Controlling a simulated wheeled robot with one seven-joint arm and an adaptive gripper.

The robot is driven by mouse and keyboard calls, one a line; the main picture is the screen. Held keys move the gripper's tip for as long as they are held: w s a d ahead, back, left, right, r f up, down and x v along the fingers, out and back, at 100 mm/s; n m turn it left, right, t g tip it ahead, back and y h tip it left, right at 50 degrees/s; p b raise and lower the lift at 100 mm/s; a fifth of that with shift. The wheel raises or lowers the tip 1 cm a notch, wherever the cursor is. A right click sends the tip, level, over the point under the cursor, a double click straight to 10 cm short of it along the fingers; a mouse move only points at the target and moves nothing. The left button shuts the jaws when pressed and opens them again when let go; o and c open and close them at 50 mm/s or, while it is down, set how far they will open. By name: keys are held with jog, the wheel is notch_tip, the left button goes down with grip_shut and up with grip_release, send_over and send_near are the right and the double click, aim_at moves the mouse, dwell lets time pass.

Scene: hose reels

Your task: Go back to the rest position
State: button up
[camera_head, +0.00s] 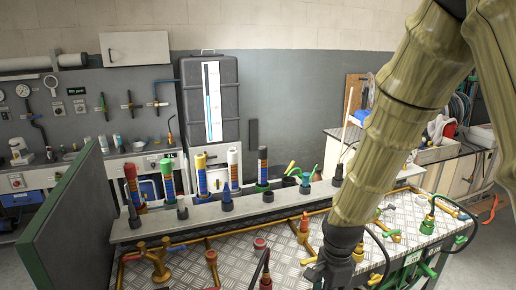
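My arm, with a bamboo-like surface, comes in from the top right, bends at the top edge and reaches down across the right half of the head view. My gripper (328,272) is the dark part at its lower end, low over the front of the metal workbench (203,262). The frame's bottom edge and the dark shape of the gripper hide its fingers, so I cannot tell whether it is open or shut, or whether it touches anything. No held object shows.
Brass pipes and valves (158,262) crowd the bench around my gripper. Several upright colored cylinders (201,174) stand in a row behind. A green panel (68,222) rises at the left. A side table (455,152) with clutter stands at the right. Free air lies above the bench.

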jog(key=s+d+f+n, duration=0.1)
jog(key=s+f+n, duration=0.25)
jog(key=f, duration=0.55)
jog(key=s+d+f+n, duration=0.1)
jog(key=s+f+n, duration=0.3)
jog(key=f, duration=0.5)
jog(key=s+d+f+n, duration=0.1)
jog(key=s+f+n, duration=0.3)
jog(key=s+f, duration=0.3)
jog(key=s+d+f+n, duration=0.2)
jog(key=s+f+n, duration=0.2)
jog(key=s+f, duration=0.3)
jog(key=s, duration=0.4)
jog(key=shift+s, duration=0.4)
jog(key=shift+d, duration=0.1)
jog(key=shift+c, duration=1.1)
jog(key=shift+w, duration=0.1)
